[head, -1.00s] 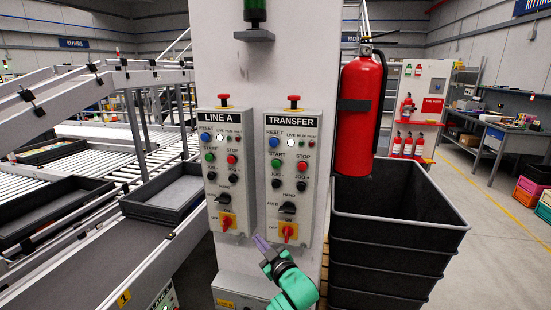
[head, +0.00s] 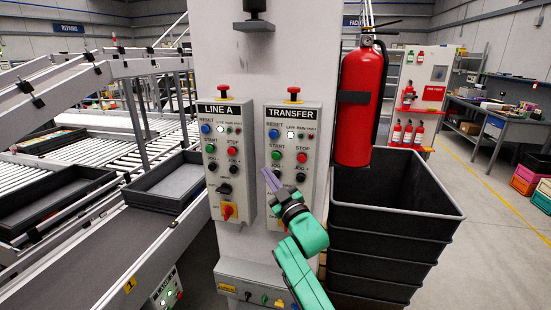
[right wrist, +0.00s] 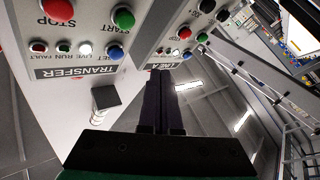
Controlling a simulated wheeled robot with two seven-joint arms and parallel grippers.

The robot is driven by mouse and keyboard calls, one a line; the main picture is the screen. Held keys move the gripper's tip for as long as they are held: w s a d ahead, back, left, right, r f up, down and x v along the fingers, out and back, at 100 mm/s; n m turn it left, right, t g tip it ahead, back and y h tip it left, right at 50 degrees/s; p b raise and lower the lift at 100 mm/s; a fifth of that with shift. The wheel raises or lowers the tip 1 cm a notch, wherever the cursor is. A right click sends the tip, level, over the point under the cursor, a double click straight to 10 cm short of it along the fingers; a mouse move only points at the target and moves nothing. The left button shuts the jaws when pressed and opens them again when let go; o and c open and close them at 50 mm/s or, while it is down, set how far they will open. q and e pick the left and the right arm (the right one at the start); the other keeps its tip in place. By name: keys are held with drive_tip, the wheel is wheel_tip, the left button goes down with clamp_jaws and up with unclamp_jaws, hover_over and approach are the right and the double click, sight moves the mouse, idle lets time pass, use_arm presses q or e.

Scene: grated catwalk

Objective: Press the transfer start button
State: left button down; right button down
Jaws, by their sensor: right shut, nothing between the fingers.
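The TRANSFER panel (head: 313,172) is a grey box on the white column, with a red mushroom button on top. Its green start button (head: 276,155) sits at the left, beside the red stop button (head: 301,157). My right gripper (head: 267,172) is shut and empty, its purple fingers pointing up just below the start button. Whether they touch the panel cannot be told. The gripper and wrist hide the panel's lower switches. In the right wrist view the panel appears upside down, with the green start button (right wrist: 123,17) up and left of the fingertips (right wrist: 160,74). My left gripper is out of view.
The similar LINE A panel (head: 243,180) is close on the left, with its own green start button (head: 210,148). A red extinguisher (head: 358,110) hangs to the right above stacked black bins (head: 395,225). A lower control box (head: 235,272) sits beneath the panels.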

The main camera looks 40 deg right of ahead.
sight(273, 156)
drive_tip(key=shift+w+d+b, duration=0.25)
drive_tip(key=shift+w+d, duration=0.45)
drive_tip(key=shift+d, duration=0.3)
drive_tip(key=shift+w+d+b, duration=0.25)
drive_tip(key=shift+w+d, duration=0.4)
drive_tip(key=shift+d, duration=0.35)
drive_tip(key=shift+w+d+b, duration=0.25)
drive_tip(key=shift+w+d, duration=0.45)
drive_tip(key=shift+d, duration=0.3)
drive_tip(key=shift+d, duration=0.1)
drive_tip(key=shift+w+d, duration=0.25)
drive_tip(key=shift+w+d+b, duration=0.35)
drive_tip(key=shift+w+d, duration=0.1)
drive_tip(key=shift+d, duration=0.2)
idle(0.5)
drive_tip(key=shift+a, duration=0.1)
drive_tip(key=shift+s+a+p, duration=0.45)
drive_tip(key=shift+s+a, duration=0.25)
drive_tip(key=shift+a, duration=0.15)
drive_tip(key=shift+a, duration=0.1)
